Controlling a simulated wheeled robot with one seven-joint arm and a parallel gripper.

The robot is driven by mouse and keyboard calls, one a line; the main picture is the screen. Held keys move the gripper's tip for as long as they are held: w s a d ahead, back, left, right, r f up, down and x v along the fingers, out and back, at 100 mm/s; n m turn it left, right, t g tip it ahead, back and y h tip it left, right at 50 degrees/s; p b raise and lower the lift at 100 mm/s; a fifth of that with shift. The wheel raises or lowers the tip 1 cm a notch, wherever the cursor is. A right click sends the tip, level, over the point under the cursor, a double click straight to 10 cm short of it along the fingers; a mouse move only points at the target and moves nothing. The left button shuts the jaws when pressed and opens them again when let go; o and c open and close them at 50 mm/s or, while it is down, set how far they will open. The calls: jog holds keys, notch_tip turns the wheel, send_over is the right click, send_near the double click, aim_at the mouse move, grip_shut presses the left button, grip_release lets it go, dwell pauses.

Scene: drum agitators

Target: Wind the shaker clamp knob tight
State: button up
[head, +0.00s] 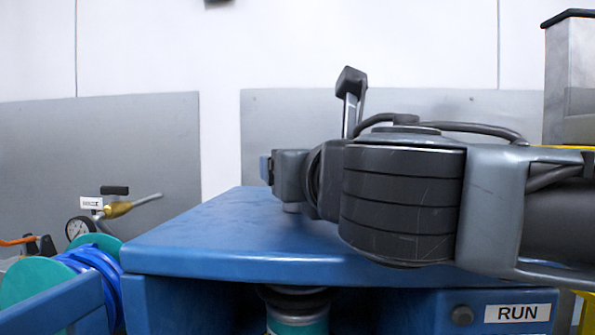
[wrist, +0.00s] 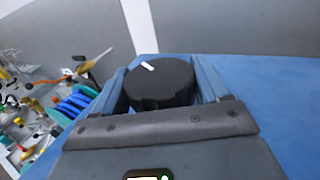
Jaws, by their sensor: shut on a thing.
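The shaker clamp knob (wrist: 160,84) is a round black knob with ridged sides and a white mark on top, toward the upper left in the wrist view. My gripper (wrist: 162,86) is shut on it, with one blue-grey finger on each side. In the head view my gripper (head: 273,168) reaches left over the blue shaker top (head: 200,232), and the knob is mostly hidden there. Below the top, a dark round clamp plate (head: 294,298) sits over a teal container (head: 298,322). I cannot tell whether they press together.
A RUN label (head: 517,312) and dark button (head: 462,315) are on the shaker's front right. A blue hose reel (head: 95,268), gauge (head: 79,228) and brass nozzle (head: 118,209) stand at left. A steel post (head: 570,80) rises at right. The shaker top's left part is bare.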

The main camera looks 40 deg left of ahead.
jog(key=m+t+h, duration=0.4)
jog(key=t+h, duration=0.1)
jog(key=shift+m+h, duration=0.3)
jog(key=shift+m, duration=0.1)
jog(key=shift+h, duration=0.3)
jog(key=o, duration=1)
jog(key=shift+c, duration=0.2)
jog(key=shift+s, duration=0.1)
jog(key=shift+b+v, duration=0.75)
jog(key=shift+v, duration=3.05)
jog(key=shift+f, duration=0.1)
